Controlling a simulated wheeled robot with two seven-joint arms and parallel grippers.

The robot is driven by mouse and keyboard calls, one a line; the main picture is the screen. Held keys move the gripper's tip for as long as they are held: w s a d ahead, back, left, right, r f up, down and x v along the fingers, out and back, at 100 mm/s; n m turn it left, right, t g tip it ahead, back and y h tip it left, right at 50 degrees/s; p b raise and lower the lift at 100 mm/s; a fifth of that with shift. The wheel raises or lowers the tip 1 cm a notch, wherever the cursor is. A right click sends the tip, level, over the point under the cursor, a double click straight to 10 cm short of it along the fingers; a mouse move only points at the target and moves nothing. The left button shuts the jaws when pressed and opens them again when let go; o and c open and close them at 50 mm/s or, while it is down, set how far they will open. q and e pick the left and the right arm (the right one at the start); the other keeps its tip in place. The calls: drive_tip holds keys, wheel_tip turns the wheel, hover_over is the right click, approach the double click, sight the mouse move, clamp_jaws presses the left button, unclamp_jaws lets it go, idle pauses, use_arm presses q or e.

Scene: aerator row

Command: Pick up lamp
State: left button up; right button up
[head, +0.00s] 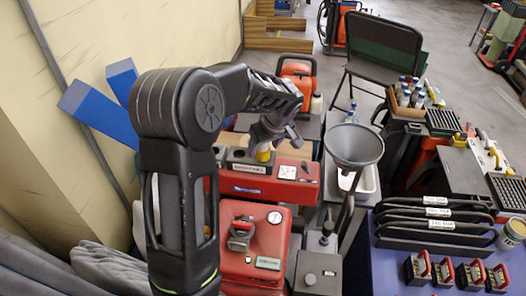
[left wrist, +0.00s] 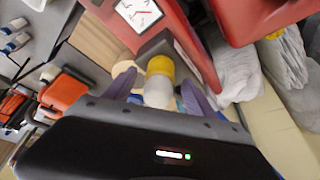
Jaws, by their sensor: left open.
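A small yellow and white object, which looks like the lamp (left wrist: 160,66), stands at a dark socket on the red bench unit. In the head view the yellow part of the lamp (head: 263,155) shows just below my left gripper (head: 272,139). In the left wrist view my left gripper (left wrist: 157,88) is open, with one finger on each side of the lamp. I cannot tell whether either finger touches it. The lamp's lower part is partly hidden. My right gripper is not in view.
The red unit (head: 270,188) carries a gauge and labels. A grey funnel (head: 354,146) stands close to its right. A red box (head: 243,262) is nearer to me. Blue beams (head: 97,112) lean at the wall on the left. Black racks (head: 436,222) lie at the right.

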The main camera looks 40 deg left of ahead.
use_arm(q)
drive_tip(key=shift+x, duration=0.8)
drive_tip(key=shift+c, duration=0.2)
clamp_jaws()
drive_tip(key=shift+r, duration=0.1)
idle(0.3)
wheel_tip(320, 180, up, 10)
drive_tip(key=shift+f+p, duration=0.1)
drive_tip(key=shift+p, duration=0.55)
drive_tip(key=shift+a, duration=0.1)
